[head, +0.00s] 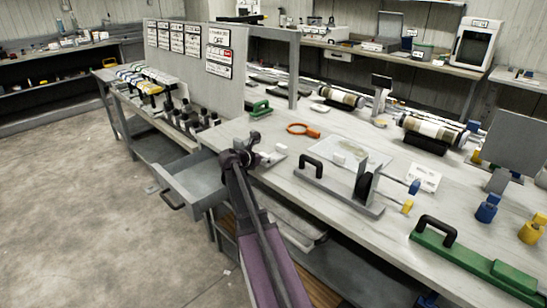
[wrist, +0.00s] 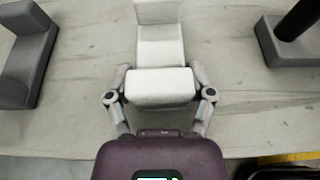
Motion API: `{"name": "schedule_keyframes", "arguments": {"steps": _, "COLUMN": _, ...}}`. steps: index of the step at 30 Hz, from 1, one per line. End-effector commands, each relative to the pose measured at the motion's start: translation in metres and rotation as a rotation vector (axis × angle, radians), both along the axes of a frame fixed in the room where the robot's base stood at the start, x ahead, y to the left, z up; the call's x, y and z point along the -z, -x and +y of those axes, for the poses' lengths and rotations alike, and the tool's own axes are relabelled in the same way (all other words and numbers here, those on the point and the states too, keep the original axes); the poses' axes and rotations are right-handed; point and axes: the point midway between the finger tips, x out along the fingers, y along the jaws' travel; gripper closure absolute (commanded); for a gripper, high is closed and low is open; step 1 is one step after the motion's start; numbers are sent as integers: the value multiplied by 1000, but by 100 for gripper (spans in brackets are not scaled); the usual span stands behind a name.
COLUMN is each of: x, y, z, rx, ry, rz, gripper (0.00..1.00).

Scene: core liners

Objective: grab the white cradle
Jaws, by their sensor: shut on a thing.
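The white cradle (wrist: 160,86) is a pale, stepped block in the middle of the wrist view. My gripper (wrist: 160,92) has a finger on each side of its near block, and the jaws are shut on it. The cradle's far end rises as an upright block. It appears to rest on the pale bench top, though its underside is hidden.
Dark grey blocks flank the cradle in the wrist view, one at the left (wrist: 22,60) and one at the right (wrist: 290,40). An open grey drawer (head: 180,172) juts out below. An orange magnifier (head: 303,130) and a grey handled fixture (head: 335,190) stand on the bench.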

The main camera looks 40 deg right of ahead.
Motion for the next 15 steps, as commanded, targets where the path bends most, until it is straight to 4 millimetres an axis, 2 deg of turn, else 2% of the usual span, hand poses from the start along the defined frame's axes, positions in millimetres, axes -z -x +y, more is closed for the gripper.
{"name": "schedule_keyframes", "arguments": {"steps": 15, "x": -7, "y": 0, "z": -1, "rx": 1, "ry": -1, "rz": 0, "gripper": 78}}
